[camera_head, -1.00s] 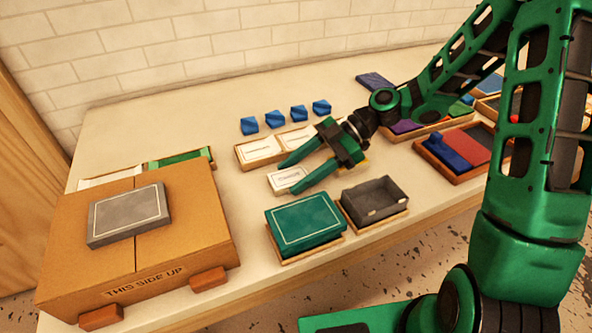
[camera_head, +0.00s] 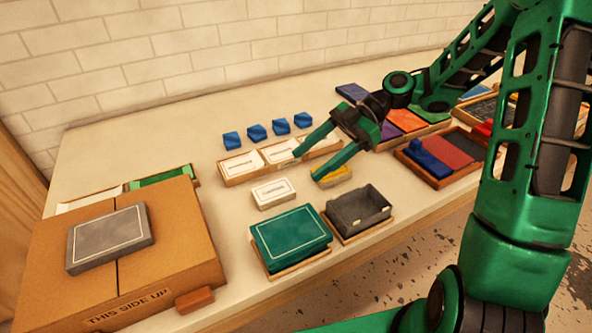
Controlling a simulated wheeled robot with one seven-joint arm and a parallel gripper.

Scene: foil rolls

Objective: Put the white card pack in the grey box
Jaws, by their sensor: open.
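The white card pack (camera_head: 273,193) lies flat on the table, in front of a wooden tray that holds similar white packs. The grey box (camera_head: 358,211) stands open-topped on a wooden base to the right of and nearer than the pack. I see nothing inside it, though its floor is partly hidden by its walls. My gripper (camera_head: 307,167) is open, its two green fingers spread and pointing left. It is above the table, right of and beyond the card pack, apart from it. A yellow piece (camera_head: 332,174) shows partly hidden near the lower finger.
A green box (camera_head: 290,236) sits left of the grey box. The wooden tray (camera_head: 226,181) and several blue pieces (camera_head: 257,133) are behind the pack. A cardboard carton (camera_head: 190,235) with a grey box lid (camera_head: 109,238) stands left. Coloured trays (camera_head: 437,178) fill the right.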

